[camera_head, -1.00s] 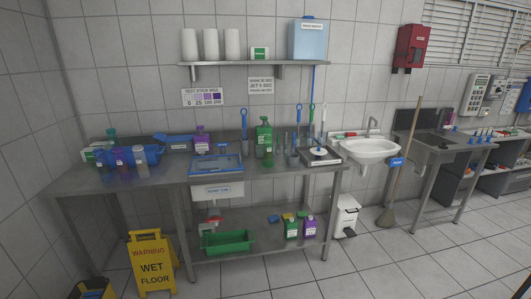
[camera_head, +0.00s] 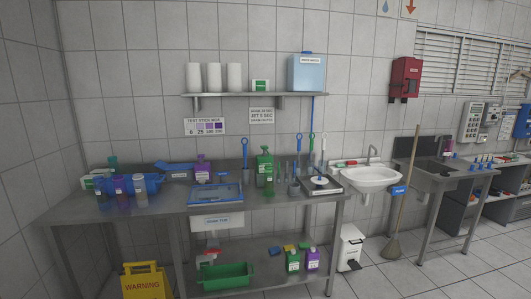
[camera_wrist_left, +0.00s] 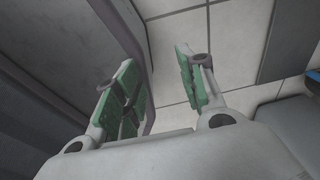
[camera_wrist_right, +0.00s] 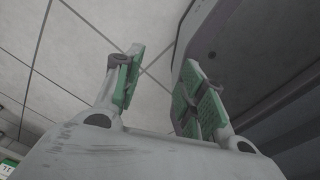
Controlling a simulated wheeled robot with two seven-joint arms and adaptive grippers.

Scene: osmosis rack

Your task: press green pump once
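A green pump bottle (camera_head: 265,170) with a white label stands upright near the back of the steel table (camera_head: 150,210), right of a blue-framed tray. Another green-topped bottle (camera_head: 112,163) stands at the table's left end, partly hidden behind a blue container. Neither gripper shows in the head view. My left gripper (camera_wrist_left: 155,62) is open and empty in the left wrist view, with tiled floor between its green-padded fingers. My right gripper (camera_wrist_right: 162,62) is open and empty in the right wrist view, away from the bottles.
The blue-framed tray (camera_head: 216,192) lies left of the pump bottle, and a scale (camera_head: 321,185) stands right of it. A purple bottle (camera_head: 202,168) is further left. A yellow wet-floor sign (camera_head: 146,281) stands before the table. A sink (camera_head: 368,177) is to the right.

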